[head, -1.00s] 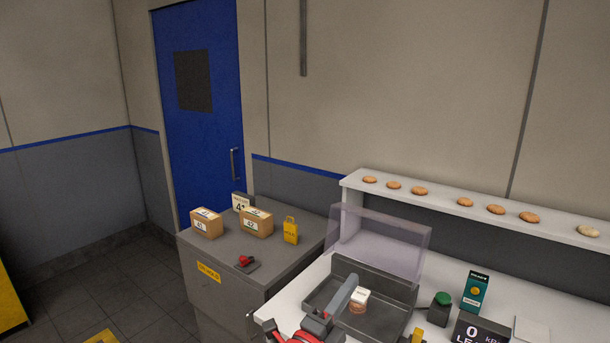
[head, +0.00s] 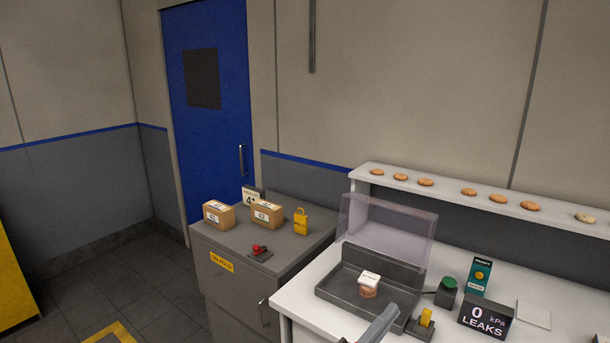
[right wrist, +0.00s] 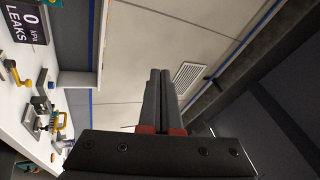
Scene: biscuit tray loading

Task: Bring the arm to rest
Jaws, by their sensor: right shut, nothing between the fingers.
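My right gripper (head: 388,312) shows at the bottom edge of the head view, only its grey fingers in sight. It is in front of the dark tray (head: 335,293) of the leak tester, apart from the biscuit pack (head: 369,285) that stands in it. In the right wrist view the two dark fingers of the right gripper (right wrist: 160,74) lie together, shut with nothing between them. My left gripper is not in view.
The tester's clear lid (head: 390,232) stands open. A display reading 0 kPa (head: 485,320), a green button (head: 447,285) and a yellow switch (head: 427,317) are right of the tray. A grey cabinet (head: 235,290) with boxes stands left.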

